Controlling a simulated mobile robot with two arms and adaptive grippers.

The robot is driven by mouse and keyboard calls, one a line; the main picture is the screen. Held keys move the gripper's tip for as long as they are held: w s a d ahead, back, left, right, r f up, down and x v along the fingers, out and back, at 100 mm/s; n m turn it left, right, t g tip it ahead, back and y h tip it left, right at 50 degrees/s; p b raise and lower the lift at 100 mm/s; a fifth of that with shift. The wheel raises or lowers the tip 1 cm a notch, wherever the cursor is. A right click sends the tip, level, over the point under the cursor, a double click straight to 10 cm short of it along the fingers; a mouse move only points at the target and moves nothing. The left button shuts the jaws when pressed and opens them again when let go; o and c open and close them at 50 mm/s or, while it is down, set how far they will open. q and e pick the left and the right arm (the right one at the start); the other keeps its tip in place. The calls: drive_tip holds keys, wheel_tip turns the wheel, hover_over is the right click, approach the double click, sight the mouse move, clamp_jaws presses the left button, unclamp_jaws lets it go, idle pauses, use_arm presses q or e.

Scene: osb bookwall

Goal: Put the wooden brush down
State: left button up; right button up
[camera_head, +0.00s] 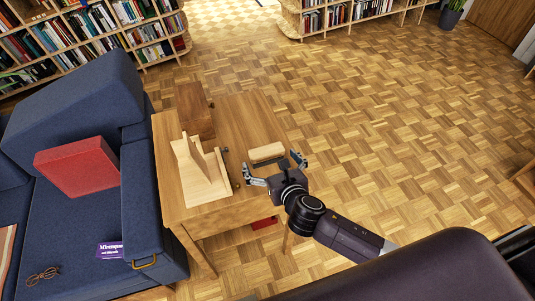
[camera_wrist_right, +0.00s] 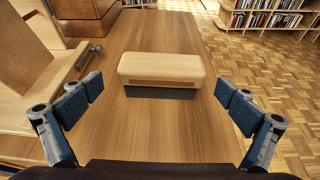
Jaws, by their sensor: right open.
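The wooden brush (camera_head: 267,152) is a pale block with rounded corners, resting on the small wooden table (camera_head: 240,112). In the right wrist view the brush (camera_wrist_right: 161,69) lies crosswise near the middle, with a dark strip, bristles or shadow, along its lower front. My right gripper (camera_head: 273,171) is open and empty at the table's right side. Its padded fingers stand wide apart in the right wrist view (camera_wrist_right: 156,104), nearer than the brush, with bare tabletop between them. No finger appears to touch the brush. My left gripper is not in view.
A pale wooden stand (camera_head: 203,181) and a brown wooden box (camera_head: 194,108) occupy the table's left side. A blue sofa (camera_head: 75,225) with a red cushion (camera_head: 78,166) adjoins it on the left. Open parquet floor (camera_head: 390,110) lies to the right; bookshelves line the back.

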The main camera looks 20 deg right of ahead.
sight(269, 158)
drive_tip(key=shift+x, duration=1.75)
drive_tip(key=shift+d, duration=0.1)
drive_tip(key=shift+c, duration=0.6)
drive_tip(key=c, duration=1.3)
drive_tip(key=shift+r, duration=0.1)
